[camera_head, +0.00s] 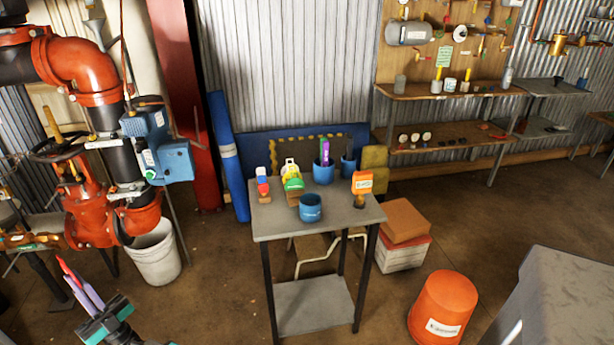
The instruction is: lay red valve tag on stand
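The stand is probably the small grey table (345,219) in the middle of the view, with a flat top, dark legs and a lower shelf. I cannot pick out the red valve tag for certain. A small piece with red, white and blue parts (262,184) stands at the table's left. My gripper (73,277) is at the lower left, well apart from the table and pointing up and left. Its slim fingers look purple, with red at the tips. The red may be part of the fingers or something between them; their opening is too small to judge.
The tabletop holds a blue cup (310,208), more blue containers behind, a green-and-yellow item (292,183) and an orange labelled piece (361,184). Red pipework (85,70) and a white bucket (155,252) stand left. An orange bucket (442,307) and stacked boxes (404,222) stand right.

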